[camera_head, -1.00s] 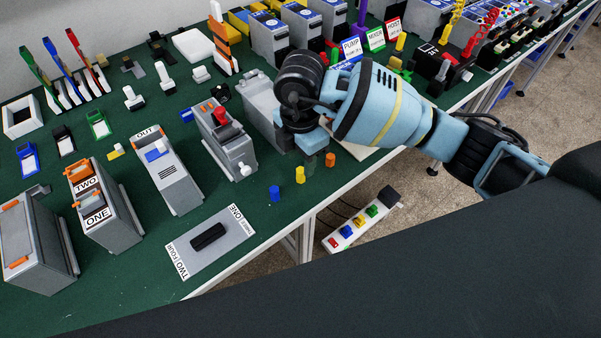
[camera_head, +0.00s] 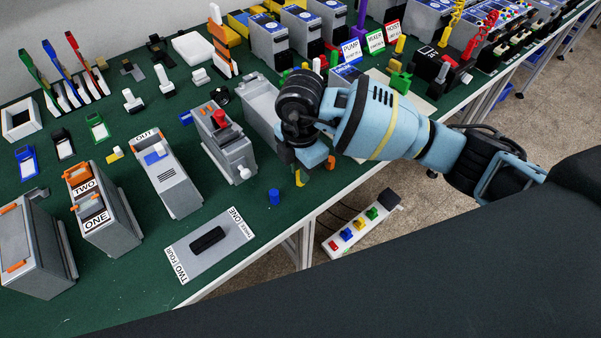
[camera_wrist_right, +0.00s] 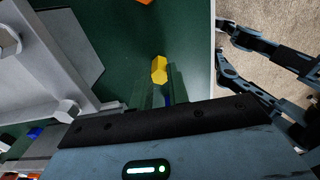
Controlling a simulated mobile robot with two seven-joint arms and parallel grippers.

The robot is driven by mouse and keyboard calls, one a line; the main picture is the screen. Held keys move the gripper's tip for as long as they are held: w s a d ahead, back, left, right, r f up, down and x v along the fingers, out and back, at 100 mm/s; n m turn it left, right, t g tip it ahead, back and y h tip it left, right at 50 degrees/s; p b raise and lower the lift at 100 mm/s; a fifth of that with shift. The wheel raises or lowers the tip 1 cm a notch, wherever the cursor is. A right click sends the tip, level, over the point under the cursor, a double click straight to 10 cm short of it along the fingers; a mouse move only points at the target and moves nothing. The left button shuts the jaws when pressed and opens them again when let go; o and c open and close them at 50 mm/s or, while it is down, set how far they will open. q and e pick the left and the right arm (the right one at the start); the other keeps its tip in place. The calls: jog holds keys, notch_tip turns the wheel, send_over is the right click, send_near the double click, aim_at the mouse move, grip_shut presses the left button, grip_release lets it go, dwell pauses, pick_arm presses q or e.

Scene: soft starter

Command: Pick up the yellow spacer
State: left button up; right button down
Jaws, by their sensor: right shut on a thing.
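The yellow spacer (camera_head: 299,179) is a small upright piece on the green bench top near its front edge, partly hidden by my right gripper (camera_head: 299,172). The right gripper comes down from above and is shut on the spacer. In the right wrist view the yellow spacer (camera_wrist_right: 159,70) shows at the fingertips (camera_wrist_right: 160,82), over the green surface. Whether it is clear of the bench cannot be told. My left gripper is not in view.
A blue spacer (camera_head: 274,197) stands to the left, and an orange spacer (camera_head: 330,162) stands close on the right. A grey unit with a red knob (camera_head: 226,145) is to the left. A grey plate (camera_head: 211,243) lies at the front. A power strip (camera_head: 362,226) is below the edge.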

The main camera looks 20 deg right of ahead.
aim_at(303, 186)
jog(key=shift+r, duration=0.5)
jog(key=r, duration=0.1)
jog(key=s+r, duration=0.1)
jog(key=shift+d+r, duration=0.2)
jog(key=shift+r, duration=0.15)
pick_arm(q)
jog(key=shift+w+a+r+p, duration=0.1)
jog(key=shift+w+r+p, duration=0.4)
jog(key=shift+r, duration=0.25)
pick_arm(e)
jog(key=s+d, duration=0.2)
jog(key=s, duration=0.5)
jog(key=s+d+r, duration=0.1)
jog(key=s+d, duration=0.2)
jog(key=s, duration=0.4)
jog(key=shift+r, duration=0.15)
